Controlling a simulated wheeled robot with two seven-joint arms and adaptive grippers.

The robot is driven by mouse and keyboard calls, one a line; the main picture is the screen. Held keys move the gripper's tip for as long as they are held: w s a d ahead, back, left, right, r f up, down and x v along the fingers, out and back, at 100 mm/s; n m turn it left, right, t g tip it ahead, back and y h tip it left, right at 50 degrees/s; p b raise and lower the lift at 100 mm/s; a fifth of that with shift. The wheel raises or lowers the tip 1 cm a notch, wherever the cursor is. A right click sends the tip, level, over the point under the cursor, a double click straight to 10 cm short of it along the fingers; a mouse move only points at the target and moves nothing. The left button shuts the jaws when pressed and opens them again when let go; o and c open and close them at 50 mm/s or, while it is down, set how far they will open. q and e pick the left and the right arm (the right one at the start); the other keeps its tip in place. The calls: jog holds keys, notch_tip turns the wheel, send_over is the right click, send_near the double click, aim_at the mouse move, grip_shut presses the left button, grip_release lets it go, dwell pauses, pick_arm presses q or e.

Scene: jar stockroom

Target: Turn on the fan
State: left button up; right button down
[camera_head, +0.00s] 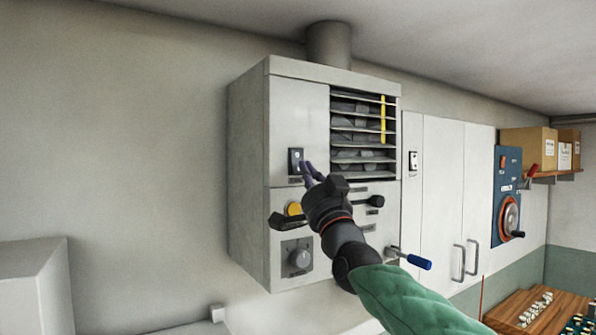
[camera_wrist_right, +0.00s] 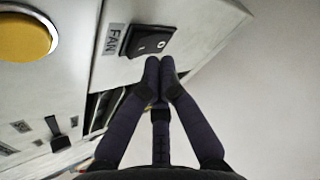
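The fan switch (camera_head: 295,161) is a dark rocker on the upper left of the grey wall cabinet (camera_head: 297,110). In the right wrist view the switch (camera_wrist_right: 148,41) sits beside a "FAN" label (camera_wrist_right: 114,40). My right gripper (camera_head: 306,169) is just right of and below the switch. In the wrist view its fingertips (camera_wrist_right: 160,64) are together and empty, close below the switch; I cannot tell whether they touch it. Slats (camera_head: 362,150) cover the opening at the cabinet's upper right, with dark shapes behind. My left gripper is not in view.
Below the switch are a yellow button (camera_head: 294,208), also in the wrist view (camera_wrist_right: 25,36), and a round knob (camera_head: 300,258). A blue-handled lever (camera_head: 418,262) sticks out at right. Another switch (camera_head: 413,161) is on the adjoining panel. The wall left of the cabinet is bare.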

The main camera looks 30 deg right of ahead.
jog(key=shift+w, duration=0.1)
jog(key=shift+w+f, duration=0.1)
jog(key=shift+w, duration=0.25)
jog(key=shift+w+a, duration=0.1)
jog(key=shift+w, duration=0.25)
dwell(1.0)
jog(key=shift+s+b, duration=0.25)
jog(key=shift+b, duration=0.1)
jog(key=shift+s+b, duration=0.35)
jog(key=shift+s, duration=0.3)
jog(key=shift+s+d+r+b, duration=0.15)
jog(key=shift+s+b, duration=0.1)
jog(key=shift+s, duration=0.55)
jog(key=shift+s+r+b, duration=0.15)
jog(key=shift+s+b, duration=0.15)
jog(key=shift+s, duration=0.55)
jog(key=shift+s+d+r+b, duration=0.15)
jog(key=shift+s+b, duration=0.1)
jog(key=shift+s, duration=0.55)
